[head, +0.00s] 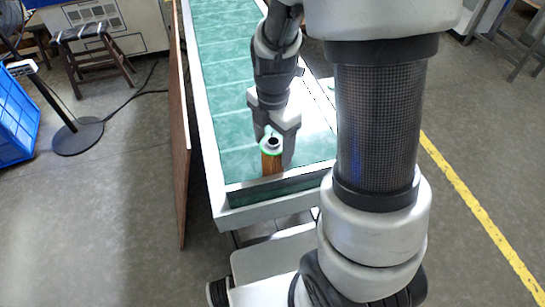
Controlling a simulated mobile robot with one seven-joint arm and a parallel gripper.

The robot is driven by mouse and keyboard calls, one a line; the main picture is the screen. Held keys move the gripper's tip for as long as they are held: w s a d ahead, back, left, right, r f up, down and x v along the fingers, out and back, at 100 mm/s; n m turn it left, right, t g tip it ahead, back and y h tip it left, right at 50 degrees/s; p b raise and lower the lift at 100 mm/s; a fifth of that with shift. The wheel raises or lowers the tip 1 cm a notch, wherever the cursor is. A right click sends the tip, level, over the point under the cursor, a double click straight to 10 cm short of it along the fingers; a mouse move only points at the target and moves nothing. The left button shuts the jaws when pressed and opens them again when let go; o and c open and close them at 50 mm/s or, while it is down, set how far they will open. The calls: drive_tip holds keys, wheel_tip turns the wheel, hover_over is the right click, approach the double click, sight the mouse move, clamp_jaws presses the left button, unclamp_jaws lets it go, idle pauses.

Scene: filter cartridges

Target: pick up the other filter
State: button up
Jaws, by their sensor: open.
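One filter (271,161) shows in the head view, a brown cylinder with a pale green ringed top and a dark centre hole. It stands upright near the close end of the green-topped table (233,106). My gripper (276,150) points down at it, with its open fingers around or just beside the filter's upper part. Whether the fingers touch it I cannot tell. My arm hides part of the table's right side, and a second filter is not clearly visible.
A raised pale rim (214,190) edges the table. A brown board (181,130) stands along its left side. A stool (90,50), a post on a round base (78,136) and a blue crate (14,120) are on the floor at left. The table's left strip is clear.

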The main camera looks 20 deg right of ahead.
wheel_tip(320, 180, down, 3)
drive_tip(key=shift+r, duration=0.15)
drive_tip(key=c, duration=1.1)
drive_tip(key=shift+c, duration=0.2)
drive_tip(key=shift+w+d+r, duration=0.1)
